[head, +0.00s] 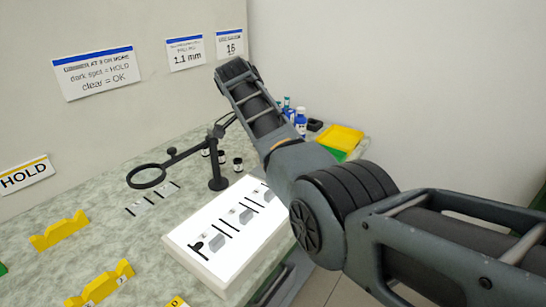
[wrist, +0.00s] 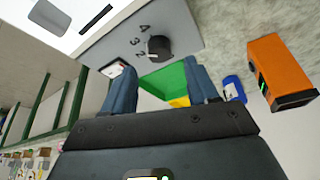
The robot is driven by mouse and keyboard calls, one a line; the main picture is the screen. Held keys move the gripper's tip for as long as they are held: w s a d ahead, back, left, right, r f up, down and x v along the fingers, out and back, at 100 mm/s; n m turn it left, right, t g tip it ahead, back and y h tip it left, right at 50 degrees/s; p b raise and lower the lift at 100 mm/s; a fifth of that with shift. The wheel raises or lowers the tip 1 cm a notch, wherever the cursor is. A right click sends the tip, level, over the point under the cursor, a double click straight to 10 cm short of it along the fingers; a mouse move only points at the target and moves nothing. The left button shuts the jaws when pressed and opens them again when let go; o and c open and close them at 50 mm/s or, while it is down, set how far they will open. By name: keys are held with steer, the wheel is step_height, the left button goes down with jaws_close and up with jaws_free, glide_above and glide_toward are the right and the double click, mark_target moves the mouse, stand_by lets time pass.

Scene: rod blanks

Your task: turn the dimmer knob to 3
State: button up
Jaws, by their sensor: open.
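The dimmer knob (wrist: 160,47) is a small dark round knob on a pale grey panel (wrist: 105,50) in the wrist view. The numerals 4, 3 and 2 run beside it. I cannot make out clearly which numeral its pointer faces. My gripper (wrist: 160,74) is open, its two blue fingers spread, with nothing between them. The knob appears just beyond the fingertips, near the middle of the gap, and does not look gripped. The lit white light box (head: 190,250) lies on the bench in the head view. The knob and my gripper cannot be made out there.
Grey blocks and black bars lie on the light box. A magnifier on a stand (head: 217,170) rises behind it. Yellow rests (head: 60,232) stand at left. A yellow tray (head: 342,138) lies beyond my arm. An orange box (wrist: 281,72) and blue bottle (wrist: 233,88) are right of the fingers.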

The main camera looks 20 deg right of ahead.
steer(key=shift+v, duration=1.6)
